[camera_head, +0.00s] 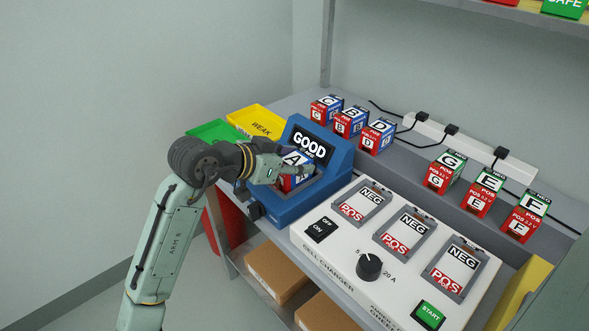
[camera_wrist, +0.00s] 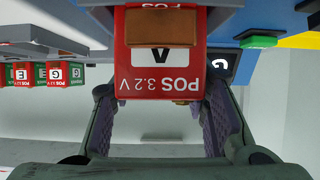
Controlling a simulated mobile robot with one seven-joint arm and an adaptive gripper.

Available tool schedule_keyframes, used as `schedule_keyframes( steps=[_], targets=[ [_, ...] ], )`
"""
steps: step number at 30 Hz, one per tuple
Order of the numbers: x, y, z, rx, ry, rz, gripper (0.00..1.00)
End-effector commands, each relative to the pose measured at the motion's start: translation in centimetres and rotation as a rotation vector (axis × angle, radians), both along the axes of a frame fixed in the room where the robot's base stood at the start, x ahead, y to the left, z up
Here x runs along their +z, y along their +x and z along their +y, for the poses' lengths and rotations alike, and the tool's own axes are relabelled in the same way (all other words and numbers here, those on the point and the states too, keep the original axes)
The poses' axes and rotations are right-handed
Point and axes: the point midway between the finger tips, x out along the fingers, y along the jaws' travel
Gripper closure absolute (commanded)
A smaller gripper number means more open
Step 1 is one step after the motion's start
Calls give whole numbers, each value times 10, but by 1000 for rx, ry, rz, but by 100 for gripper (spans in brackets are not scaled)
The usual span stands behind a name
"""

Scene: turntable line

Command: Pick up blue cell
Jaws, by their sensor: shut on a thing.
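A blue cell marked A (camera_head: 296,158), with a red POS end, is at the blue tester (camera_head: 335,180), whose screen reads GOOD. My gripper (camera_head: 284,172) reaches in from the left and is shut on this cell. In the wrist view the red POS 3.2 V face of cell A (camera_wrist: 160,62) fills the space between my gripper's two fingers (camera_wrist: 162,98). I cannot tell whether the cell still touches the tester's cradle. Three other blue cells, C (camera_head: 326,108), B (camera_head: 349,122) and D (camera_head: 377,135), stand in a row behind the tester.
A white cell charger (camera_head: 345,242) with three empty slots lies right of the tester. Green cells G (camera_head: 445,172), E (camera_head: 482,192) and F (camera_head: 525,215) stand behind it. A yellow WEAK tray (camera_head: 243,119) and a green tray (camera_head: 207,132) lie left of the tester.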

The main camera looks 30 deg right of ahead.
Motion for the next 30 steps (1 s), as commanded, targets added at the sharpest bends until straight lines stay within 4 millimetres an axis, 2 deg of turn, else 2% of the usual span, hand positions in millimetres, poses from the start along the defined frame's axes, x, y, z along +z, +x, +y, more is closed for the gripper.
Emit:
schedule_keyframes(
  steps=[9,23,30],
  targets=[
    [0,0,0,0,0,0,100],
    [5,0,0,0,-3,-3,100],
    [32,0,-1,-2,-2,-6,100]
  ],
)
